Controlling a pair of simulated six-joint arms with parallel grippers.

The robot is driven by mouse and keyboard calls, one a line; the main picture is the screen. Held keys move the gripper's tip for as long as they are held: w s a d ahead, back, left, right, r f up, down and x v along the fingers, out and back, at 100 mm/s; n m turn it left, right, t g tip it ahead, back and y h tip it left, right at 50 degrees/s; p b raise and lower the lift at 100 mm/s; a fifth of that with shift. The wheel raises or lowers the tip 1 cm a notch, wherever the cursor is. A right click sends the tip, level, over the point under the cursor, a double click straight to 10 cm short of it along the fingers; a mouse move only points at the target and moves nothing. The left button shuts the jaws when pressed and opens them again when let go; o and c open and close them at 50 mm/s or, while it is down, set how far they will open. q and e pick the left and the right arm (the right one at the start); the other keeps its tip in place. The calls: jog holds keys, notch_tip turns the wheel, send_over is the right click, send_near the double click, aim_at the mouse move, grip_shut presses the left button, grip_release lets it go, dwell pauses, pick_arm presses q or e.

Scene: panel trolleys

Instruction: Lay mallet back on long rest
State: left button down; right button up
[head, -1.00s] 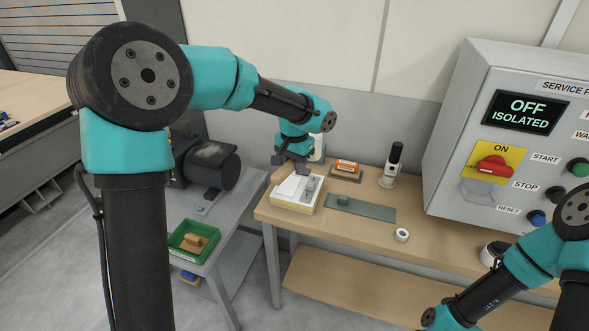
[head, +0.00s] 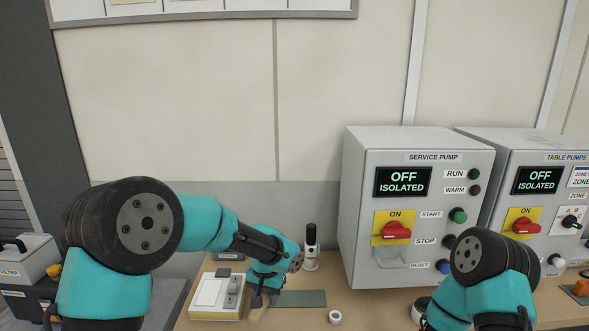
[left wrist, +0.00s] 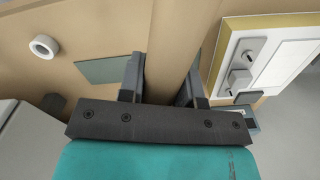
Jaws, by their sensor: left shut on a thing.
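My left gripper (head: 260,298) is low over the bench, between the pale box and a flat grey-green strip (head: 300,299). In the left wrist view the gripper (left wrist: 163,92) is shut on a tan wooden piece (left wrist: 171,45), which looks like the mallet's handle; it also shows below the fingers in the head view (head: 258,314). The mallet's head is not clearly seen. The strip lies beside the gripper and shows in the left wrist view (left wrist: 110,70); I cannot tell whether it is the long rest. My right gripper is out of view.
The pale box (head: 213,313) with a white top and grey fittings stands left of the gripper. A white ring (head: 335,317) lies in front of the strip, and a black-and-white bottle (head: 311,250) stands behind it. The service pump cabinet (head: 415,210) rises to the right.

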pick_arm(q)
jog(key=shift+d+f, duration=0.3)
jog(key=shift+d, duration=0.15)
